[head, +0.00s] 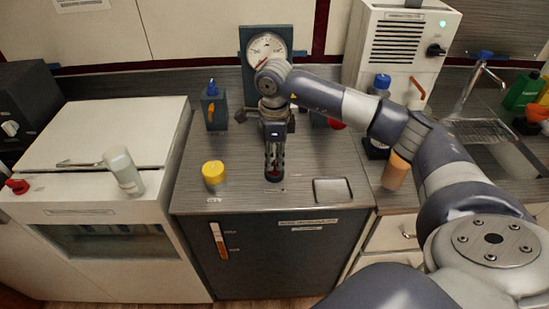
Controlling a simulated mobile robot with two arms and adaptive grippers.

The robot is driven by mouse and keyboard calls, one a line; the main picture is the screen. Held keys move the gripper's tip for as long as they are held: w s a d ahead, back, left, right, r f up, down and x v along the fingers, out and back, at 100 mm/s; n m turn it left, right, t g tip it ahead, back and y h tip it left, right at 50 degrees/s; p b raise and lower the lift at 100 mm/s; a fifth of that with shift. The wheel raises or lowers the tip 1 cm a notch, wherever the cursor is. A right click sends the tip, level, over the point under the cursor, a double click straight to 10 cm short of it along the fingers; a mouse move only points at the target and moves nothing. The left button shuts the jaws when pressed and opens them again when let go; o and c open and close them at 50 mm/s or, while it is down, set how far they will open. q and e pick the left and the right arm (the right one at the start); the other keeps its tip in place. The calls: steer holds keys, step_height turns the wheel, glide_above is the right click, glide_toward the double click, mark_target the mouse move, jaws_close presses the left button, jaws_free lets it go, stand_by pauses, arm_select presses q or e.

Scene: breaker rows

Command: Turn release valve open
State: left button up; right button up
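A round white pressure gauge (267,48) on a dark panel stands at the back of the counter, partly hidden by my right arm. Left of it is a small dark block with a blue top (211,88) and an orange lever (211,113). A red part (336,124) shows just right of my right wrist, mostly hidden behind the arm. I cannot tell which of these is the release valve. My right gripper (273,165) is in front of the gauge, over the counter, fingers toward the viewer; whether they are parted is unclear. My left gripper is out of view.
A clear bottle (123,170) stands on the white unit at left. A blue-capped bottle (381,82) and white machine (398,45) stand at right.

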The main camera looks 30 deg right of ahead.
mark_target(275, 161)
steer(key=o, duration=0.4)
steer(key=shift+c, duration=0.2)
step_height(275, 161, up, 12)
stand_by(0.7)
